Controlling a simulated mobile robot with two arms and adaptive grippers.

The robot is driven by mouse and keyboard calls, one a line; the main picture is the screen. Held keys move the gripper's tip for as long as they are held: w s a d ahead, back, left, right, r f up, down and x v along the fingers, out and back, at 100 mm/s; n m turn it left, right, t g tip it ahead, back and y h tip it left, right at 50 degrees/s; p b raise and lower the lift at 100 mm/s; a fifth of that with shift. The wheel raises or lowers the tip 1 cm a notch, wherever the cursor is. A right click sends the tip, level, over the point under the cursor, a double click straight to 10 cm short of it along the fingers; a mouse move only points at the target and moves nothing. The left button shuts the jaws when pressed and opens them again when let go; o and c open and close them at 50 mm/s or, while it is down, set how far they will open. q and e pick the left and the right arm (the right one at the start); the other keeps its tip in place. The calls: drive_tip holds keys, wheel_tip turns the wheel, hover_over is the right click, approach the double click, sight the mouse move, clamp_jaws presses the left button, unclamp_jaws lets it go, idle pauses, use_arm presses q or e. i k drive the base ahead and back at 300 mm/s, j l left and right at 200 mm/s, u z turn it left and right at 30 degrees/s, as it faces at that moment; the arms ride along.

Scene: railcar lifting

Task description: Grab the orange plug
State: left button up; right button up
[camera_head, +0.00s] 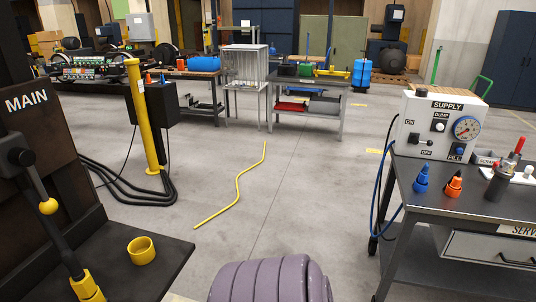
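The orange plug (454,186) stands upright on the dark top of the service cart (425,184) at the right. Neither of my grippers is in view, and nothing touches the orange plug.
The supply box (420,108) with a gauge stands behind the plugs. A dark canister (497,182) stands right of them. A blue hose (379,185) hangs at the cart's left side. Open floor (310,190) lies left of the cart, with a yellow line (238,184).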

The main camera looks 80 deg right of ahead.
sight(457, 181)
drive_tip(key=z, duration=4.05)
drive_tip(key=i, duration=0.15)
drive_tip(key=z, duration=0.05)
